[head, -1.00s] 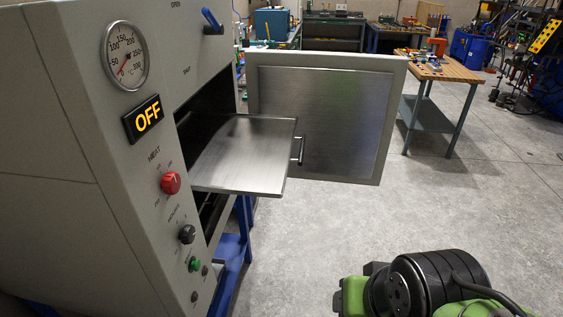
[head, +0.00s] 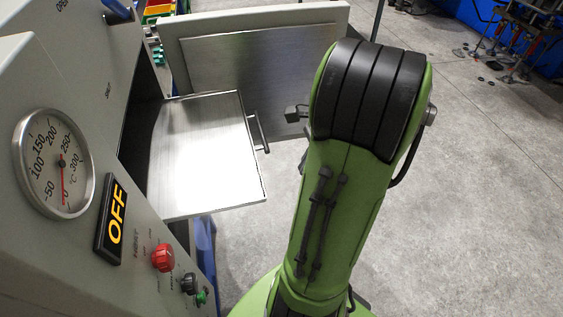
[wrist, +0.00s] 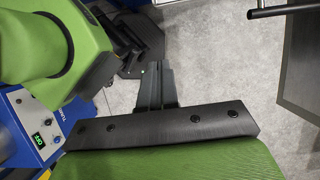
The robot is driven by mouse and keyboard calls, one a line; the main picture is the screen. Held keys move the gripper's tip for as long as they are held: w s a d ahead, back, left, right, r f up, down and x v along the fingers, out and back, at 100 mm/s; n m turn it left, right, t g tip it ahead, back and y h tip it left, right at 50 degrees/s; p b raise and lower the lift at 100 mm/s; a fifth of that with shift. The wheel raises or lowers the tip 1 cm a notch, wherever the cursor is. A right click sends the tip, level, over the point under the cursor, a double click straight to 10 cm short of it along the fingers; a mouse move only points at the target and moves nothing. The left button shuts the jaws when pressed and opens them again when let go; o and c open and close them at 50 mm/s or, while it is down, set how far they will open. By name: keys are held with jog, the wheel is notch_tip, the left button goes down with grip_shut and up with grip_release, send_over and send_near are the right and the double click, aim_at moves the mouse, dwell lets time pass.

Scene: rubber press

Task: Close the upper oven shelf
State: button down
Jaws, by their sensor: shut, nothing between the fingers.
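The upper oven shelf (head: 205,150) is a flat metal tray pulled out of the oven, with a bar handle (head: 262,134) on its outer edge. The oven door (head: 245,60) stands open behind it. My gripper (wrist: 157,85) shows in the wrist view with its fingers together and nothing between them, over the grey floor. It is apart from the shelf. In the head view my green arm stands to the right of the shelf and my fingers are hidden. A metal panel with a dark bar is at the right of the wrist view; I cannot tell which part it is.
The oven front carries a dial gauge (head: 54,163), an OFF display (head: 112,220) and a red knob (head: 163,257). A blue box with a small display (wrist: 38,130) is at the left of the wrist view.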

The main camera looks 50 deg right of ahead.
jog(key=w+a+f+b, duration=0.2)
jog(key=w+a+f, duration=0.2)
jog(key=f, duration=0.3)
jog(key=shift+w+a+f, duration=0.25)
jog(key=shift+a, duration=0.6)
